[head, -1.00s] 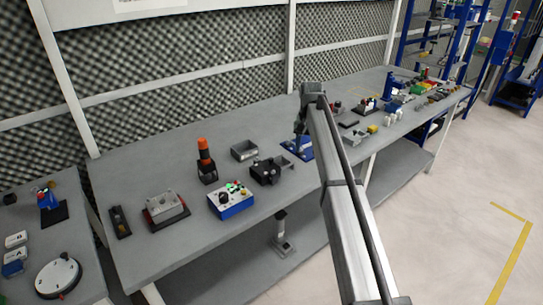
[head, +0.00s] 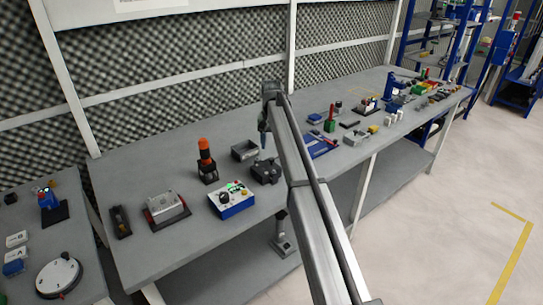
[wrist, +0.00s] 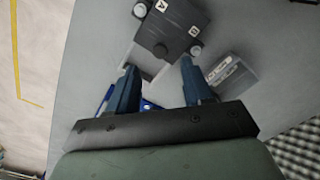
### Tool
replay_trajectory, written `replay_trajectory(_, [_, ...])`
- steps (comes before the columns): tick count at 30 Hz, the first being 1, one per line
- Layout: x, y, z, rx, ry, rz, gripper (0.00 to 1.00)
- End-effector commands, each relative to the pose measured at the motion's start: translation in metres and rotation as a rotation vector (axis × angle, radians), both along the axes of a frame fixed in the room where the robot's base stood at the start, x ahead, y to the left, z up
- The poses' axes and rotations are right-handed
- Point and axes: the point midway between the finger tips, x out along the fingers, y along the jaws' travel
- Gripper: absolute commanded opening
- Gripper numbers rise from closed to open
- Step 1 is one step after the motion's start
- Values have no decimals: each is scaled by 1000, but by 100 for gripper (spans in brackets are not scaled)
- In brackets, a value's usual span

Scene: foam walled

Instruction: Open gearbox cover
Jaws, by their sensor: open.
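A dark block (head: 265,172) with short round posts stands mid-bench; the wrist view shows it (wrist: 172,32) with light letter marks on top and pale round ends at its corners. A grey ribbed housing (head: 166,206) sits on a dark and red base further left. I cannot tell for sure which of them is the gearbox. My gripper (head: 263,147) hangs above the dark block's back edge. In the wrist view my gripper (wrist: 158,70) has its two blue fingers wide apart, with nothing held between them. The block is just beyond the fingertips.
An open grey box (head: 244,150) is close behind the block. A stack light with an orange top (head: 205,160) and a blue control box (head: 232,200) stand to the left. A blue plate (head: 320,145) is right of my arm. Bare bench lies in front of the housing.

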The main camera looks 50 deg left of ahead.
Motion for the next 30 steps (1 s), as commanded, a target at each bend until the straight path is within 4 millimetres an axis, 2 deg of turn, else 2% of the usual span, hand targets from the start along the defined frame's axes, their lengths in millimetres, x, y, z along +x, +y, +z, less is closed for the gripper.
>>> replay_trajectory(6, [0,-1,-34,-1,1,0,50])
replay_trajectory(12, [0,0,-52,1,-1,0,50])
replay_trajectory(25, [0,0,-57,1,-1,0,49])
replay_trajectory(30, [0,0,-57,1,-1,0,33])
